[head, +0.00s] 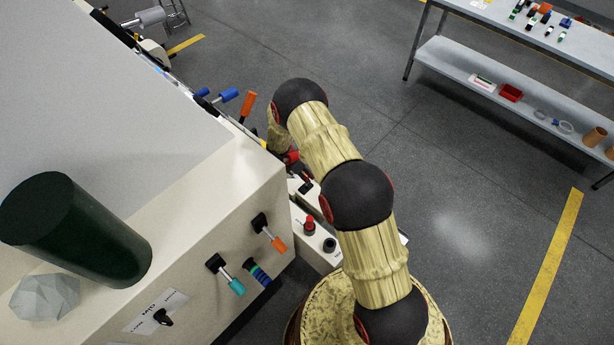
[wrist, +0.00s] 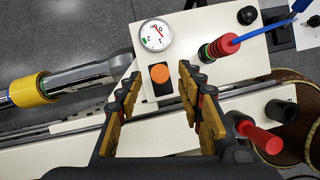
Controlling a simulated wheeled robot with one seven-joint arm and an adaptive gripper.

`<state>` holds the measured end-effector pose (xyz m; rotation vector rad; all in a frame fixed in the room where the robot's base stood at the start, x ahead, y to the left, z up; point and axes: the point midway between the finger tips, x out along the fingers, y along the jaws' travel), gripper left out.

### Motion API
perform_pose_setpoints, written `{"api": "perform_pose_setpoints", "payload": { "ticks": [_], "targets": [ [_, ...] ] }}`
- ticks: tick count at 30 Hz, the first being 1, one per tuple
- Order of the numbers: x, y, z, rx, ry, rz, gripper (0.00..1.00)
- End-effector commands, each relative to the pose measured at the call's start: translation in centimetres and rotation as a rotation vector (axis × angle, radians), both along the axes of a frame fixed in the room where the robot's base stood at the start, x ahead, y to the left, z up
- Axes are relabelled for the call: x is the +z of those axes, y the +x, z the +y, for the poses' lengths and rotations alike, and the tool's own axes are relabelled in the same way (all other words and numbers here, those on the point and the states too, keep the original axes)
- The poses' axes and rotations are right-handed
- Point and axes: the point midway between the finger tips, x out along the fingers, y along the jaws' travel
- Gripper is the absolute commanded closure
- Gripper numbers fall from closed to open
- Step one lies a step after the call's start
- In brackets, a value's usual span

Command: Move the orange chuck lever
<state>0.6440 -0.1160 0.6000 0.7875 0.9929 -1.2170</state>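In the head view, an orange-handled lever (head: 248,106) stands up at the machine's far edge, right of two blue handles. Another lever with an orange grip (head: 276,241) hangs on the near cream panel. I cannot tell from looks alone which is the chuck lever. In the wrist view, an orange round end (wrist: 159,72) sits on a black base below a dial gauge, and may be a lever seen end-on. My gripper (wrist: 160,76) is open and empty, its fingers left and right of that orange end in the picture. In the head view my arm hides the gripper.
In the wrist view, a dial gauge (wrist: 155,35), a blue-handled lever (wrist: 262,33), a red handle (wrist: 262,138) and a metal cylinder with a yellow ring (wrist: 48,85) surround the gripper. A dark green cylinder (head: 75,230) stands on the machine.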

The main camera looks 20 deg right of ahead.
Motion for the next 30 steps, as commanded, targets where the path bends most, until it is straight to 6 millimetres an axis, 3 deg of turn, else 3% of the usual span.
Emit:
{"api": "perform_pose_setpoints", "payload": {
  "ticks": [7, 18, 30],
  "targets": [
    [-2.7, 0.2, -1.1, -0.001, 0.001, -0.002, 0.62],
    [-3.1, 0.2, -1.3, -0.001, 0.001, -0.002, 0.63],
    [-3.1, 0.2, -1.3, -0.001, 0.001, -0.002, 0.86]
  ]
}}
